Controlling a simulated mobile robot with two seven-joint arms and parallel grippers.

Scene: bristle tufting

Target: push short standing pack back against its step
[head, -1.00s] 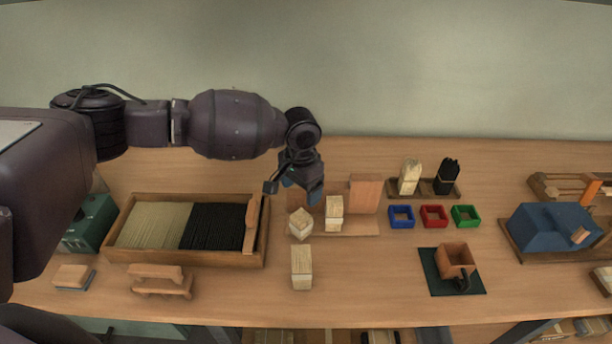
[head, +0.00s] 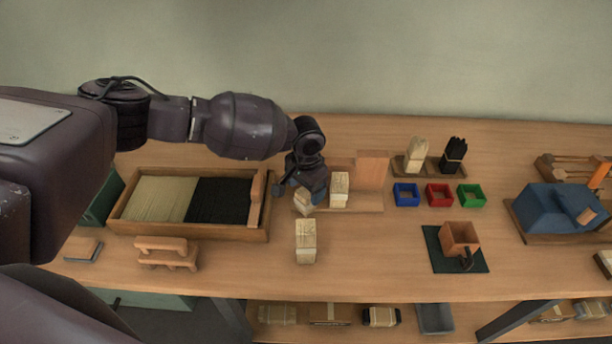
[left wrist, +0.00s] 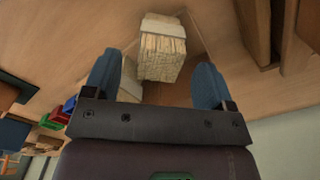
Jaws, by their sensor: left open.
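The third, the front pack (head: 305,243), stands on the bench. In the left wrist view, a banded pack (left wrist: 162,50) lies just beyond the open blue fingertips (left wrist: 156,80); another pack (left wrist: 130,78) is partly hidden. My right gripper is not in view.
A tray of pale and black bristles (head: 125,226) lies left, with a wooden stand (head: 165,252) in front. Blue (head: 406,195), red (head: 439,195) and green (head: 471,196) bins stand right. A wooden cup (head: 460,238) sits on a dark mat. Bench is clear right of the front pack.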

